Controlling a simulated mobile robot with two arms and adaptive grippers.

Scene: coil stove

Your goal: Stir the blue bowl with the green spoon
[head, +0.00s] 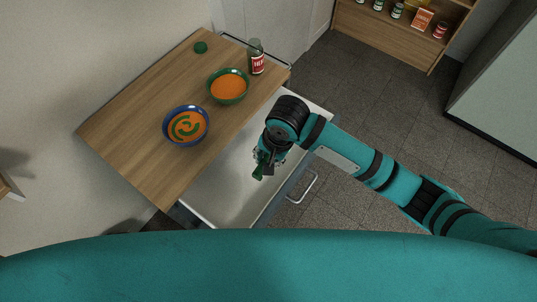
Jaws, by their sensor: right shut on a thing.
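The blue bowl (164,133) stands on the wooden counter, with orange contents and green pieces in it. My right gripper (264,164) is shut on the green spoon (259,173), above the open drawer and to the right of the blue bowl. Only a short green part of the spoon shows below the fingers; the rest is hidden by the gripper. The spoon is apart from the bowl. My left gripper is not in view.
A green bowl (228,99) with orange contents stands behind the blue bowl. A bottle (256,59) with a red label and a small green object (200,47) are farther back. The pale drawer (218,178) is pulled out beside the counter (137,121). The counter's left part is clear.

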